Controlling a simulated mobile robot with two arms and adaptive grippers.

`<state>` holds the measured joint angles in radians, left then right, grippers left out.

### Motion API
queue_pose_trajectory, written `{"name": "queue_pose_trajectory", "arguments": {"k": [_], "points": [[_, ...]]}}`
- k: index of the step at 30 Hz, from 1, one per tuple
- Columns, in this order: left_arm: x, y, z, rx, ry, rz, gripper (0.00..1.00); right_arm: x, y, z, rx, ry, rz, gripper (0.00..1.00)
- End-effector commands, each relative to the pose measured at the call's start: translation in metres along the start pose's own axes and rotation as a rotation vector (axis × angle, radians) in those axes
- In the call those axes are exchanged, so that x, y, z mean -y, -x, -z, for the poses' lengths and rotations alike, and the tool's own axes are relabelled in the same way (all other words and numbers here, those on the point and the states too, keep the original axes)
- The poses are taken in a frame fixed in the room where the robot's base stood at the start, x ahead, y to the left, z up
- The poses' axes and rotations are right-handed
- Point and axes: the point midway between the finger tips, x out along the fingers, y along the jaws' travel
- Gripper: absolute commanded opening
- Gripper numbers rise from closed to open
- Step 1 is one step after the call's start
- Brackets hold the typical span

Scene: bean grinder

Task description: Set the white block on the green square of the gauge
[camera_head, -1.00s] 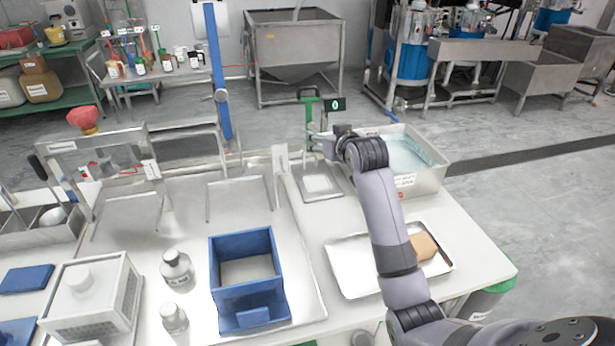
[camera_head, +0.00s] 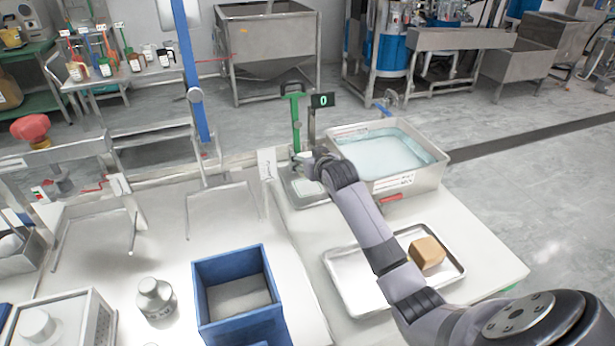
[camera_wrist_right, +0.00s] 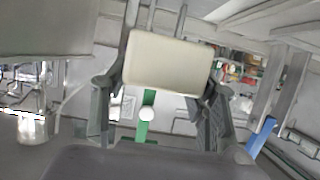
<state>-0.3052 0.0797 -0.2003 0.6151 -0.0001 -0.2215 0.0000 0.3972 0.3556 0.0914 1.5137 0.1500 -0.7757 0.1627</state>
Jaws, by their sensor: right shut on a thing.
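The white block (camera_wrist_right: 168,62) is a cream-white box with rounded edges, held between the two fingers of my right gripper (camera_wrist_right: 160,95) in the right wrist view. In the head view my right gripper (camera_head: 308,160) is at the far end of its arm, close above a small scale plate (camera_head: 308,190). The block is hard to make out there, hidden by the wrist. A small white piece with red and green marks (camera_head: 40,191) lies at the far left, too small to read. My left gripper is not in view.
A green stand (camera_head: 295,122) and a display reading 0 (camera_head: 322,100) rise behind the scale. A water-filled steel basin (camera_head: 436,172) is right of it. A metal tray (camera_head: 345,285) holds a tan block (camera_head: 427,252). A blue open box (camera_head: 238,325) and bottle (camera_head: 155,298) stand nearer.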

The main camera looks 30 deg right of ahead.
Motion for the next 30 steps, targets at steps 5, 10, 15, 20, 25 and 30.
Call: {"name": "queue_pose_trajectory", "arguments": {"k": [5,10,15,20,25,30], "points": [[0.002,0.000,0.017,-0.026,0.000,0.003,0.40,0.000,-0.008,-0.018,-0.003,0.000,0.000,0.21],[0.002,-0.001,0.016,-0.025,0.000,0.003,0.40,0.000,-0.015,-0.039,0.001,0.000,0.000,0.21],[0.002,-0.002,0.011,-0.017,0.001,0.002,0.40,0.000,-0.024,-0.057,-0.001,0.001,0.000,0.21],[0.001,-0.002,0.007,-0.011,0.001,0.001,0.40,0.000,-0.025,-0.058,-0.004,0.001,0.000,0.21],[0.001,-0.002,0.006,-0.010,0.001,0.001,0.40,0.000,-0.025,-0.059,-0.003,0.001,0.000,0.21],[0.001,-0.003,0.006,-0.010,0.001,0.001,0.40,0.000,-0.026,-0.062,-0.002,0.001,0.000,0.58]]}}
